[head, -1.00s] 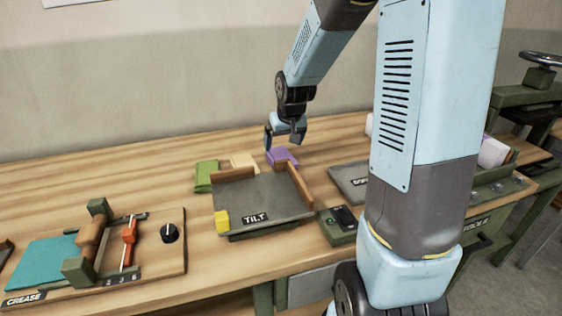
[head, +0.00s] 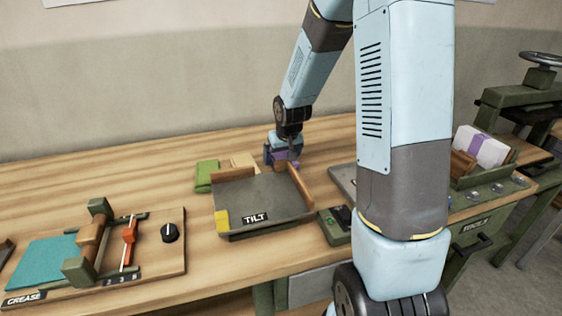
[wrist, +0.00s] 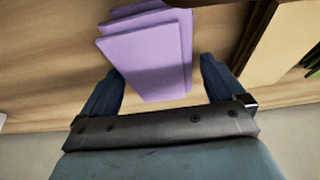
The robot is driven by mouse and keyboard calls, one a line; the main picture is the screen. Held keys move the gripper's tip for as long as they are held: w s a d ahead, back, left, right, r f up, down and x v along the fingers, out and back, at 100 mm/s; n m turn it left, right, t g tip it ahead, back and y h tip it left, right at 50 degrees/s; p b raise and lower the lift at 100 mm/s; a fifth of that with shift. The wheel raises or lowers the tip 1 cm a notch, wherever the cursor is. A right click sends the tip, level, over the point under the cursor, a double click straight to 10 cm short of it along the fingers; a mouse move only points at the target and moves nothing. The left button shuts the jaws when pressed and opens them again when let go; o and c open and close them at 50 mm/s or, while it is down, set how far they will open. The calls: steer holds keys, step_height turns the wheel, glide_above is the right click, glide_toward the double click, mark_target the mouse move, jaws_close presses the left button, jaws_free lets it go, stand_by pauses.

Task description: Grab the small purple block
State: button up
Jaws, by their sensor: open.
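The small purple block (wrist: 150,50) looks like a short stack of flat purple pieces lying on the wooden bench. In the head view the purple block (head: 283,155) is behind the tilt tray and partly hidden by my gripper. My gripper (wrist: 158,88) is open, its two blue fingers on either side of the block's near end. The block lies between the fingers, with a small gap visible on the right. I cannot tell whether the left finger touches it. In the head view my gripper (head: 281,158) is down at the block.
The grey tilt tray (head: 255,200) with wooden side walls stands just in front of the block. A green block (head: 206,176) and a cream block (head: 243,161) lie to its left. The crease board (head: 165,262) is at the front left. The back left bench is clear.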

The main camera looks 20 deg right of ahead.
steer(key=c, duration=1.2)
